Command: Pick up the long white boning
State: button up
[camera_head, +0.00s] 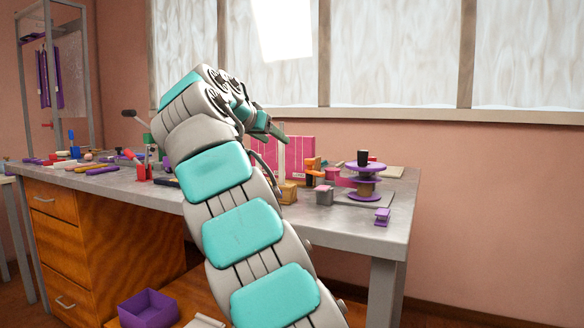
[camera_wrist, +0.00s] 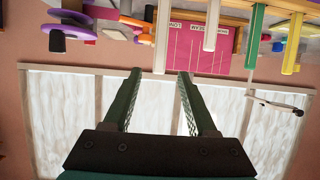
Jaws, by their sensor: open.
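A long, thin white upright strip, which looks like the long white boning (camera_wrist: 162,42), rises in front of or beside the pink board in the wrist view. Its tip lies in line with the gap between my fingertips; I cannot tell its depth from them. It also shows in the head view (camera_head: 282,165), just below my gripper. A second white strip (camera_wrist: 211,25) stands to its right in the wrist view and looks shorter. My gripper (camera_wrist: 160,74) is open and empty. In the head view my gripper (camera_head: 276,131) is above the table, partly hidden by my arm.
The wrist view is upside down. Green (camera_wrist: 256,35) and yellow (camera_wrist: 292,45) strips stand to the right there. A pink board (camera_head: 301,150), purple spool stand (camera_head: 366,168) and small purple clip (camera_head: 382,217) are on the grey table (camera_head: 345,222). Tools crowd its left half.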

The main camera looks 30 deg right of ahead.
aim_at(282, 170)
jog(key=x, duration=0.8)
jog(key=shift+p, duration=0.3)
jog(key=shift+d, duration=0.15)
grip_shut()
dwell(1.0)
